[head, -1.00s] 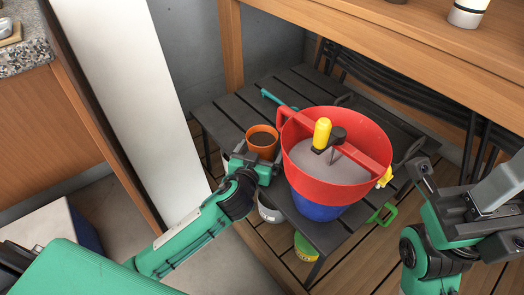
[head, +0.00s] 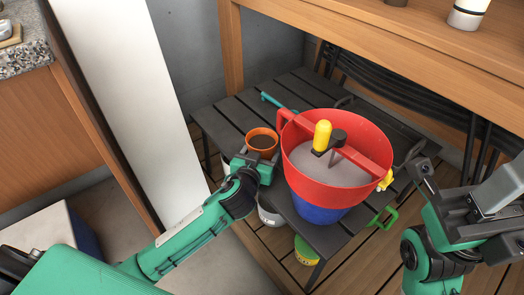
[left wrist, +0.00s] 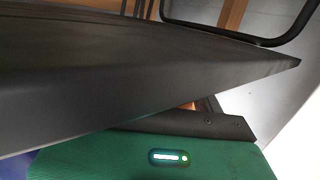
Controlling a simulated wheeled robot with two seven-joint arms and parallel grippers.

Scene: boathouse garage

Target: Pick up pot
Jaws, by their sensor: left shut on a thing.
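The pot (head: 262,142) is small and orange with dark brown contents. It appears upright at the left part of the dark slatted table, left of a big red bucket. My left gripper (head: 254,162) is at the pot's near side, shut on it; the fingertips are partly hidden. In the left wrist view, a dark slab fills most of the picture, and only a small orange patch (left wrist: 188,106) shows behind the gripper. Whether the pot is clear of the table cannot be told. My right gripper (head: 432,185) is at the right, away from the pot; its jaw gap is unclear.
The red bucket (head: 370,135), with a yellow-handled tool and blue base, stands close right of the pot. A teal tool (head: 276,102) lies behind. The slatted table (head: 225,112) has bare slats at its left back. A wooden workbench (head: 450,70) overhangs behind.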

